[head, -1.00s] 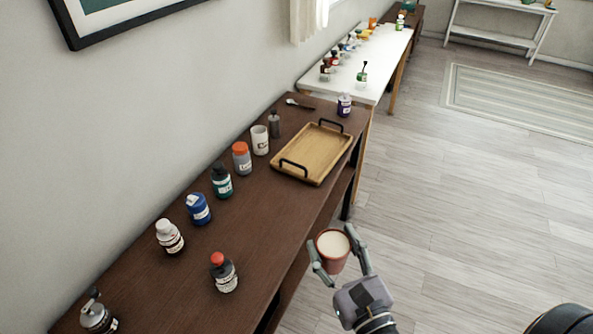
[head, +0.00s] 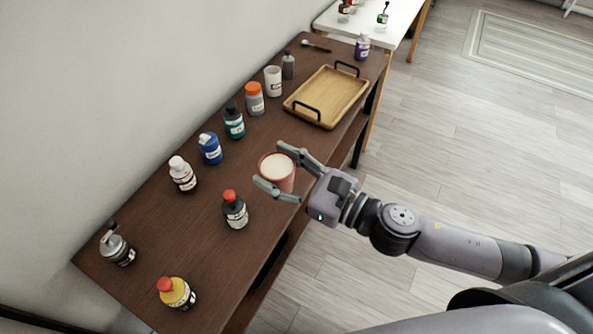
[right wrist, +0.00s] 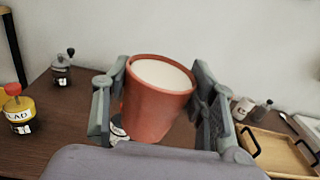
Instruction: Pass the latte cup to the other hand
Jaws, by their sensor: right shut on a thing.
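The latte cup (head: 277,170) is a reddish-brown cup with a pale, cream-coloured top. My right gripper (head: 279,172) is shut on it, with one finger on each side. In the head view the cup appears over the front part of the dark brown table, close to upright. In the right wrist view the cup (right wrist: 157,98) stands between the two fingers (right wrist: 158,100), tilted a little in the picture. My left gripper is not in view.
The brown table (head: 150,235) holds several bottles, among them a dark red-capped bottle (head: 235,210) close to the cup and a yellow one (head: 177,293). A wooden tray (head: 327,95) lies farther back. Open floor (head: 440,150) is at right.

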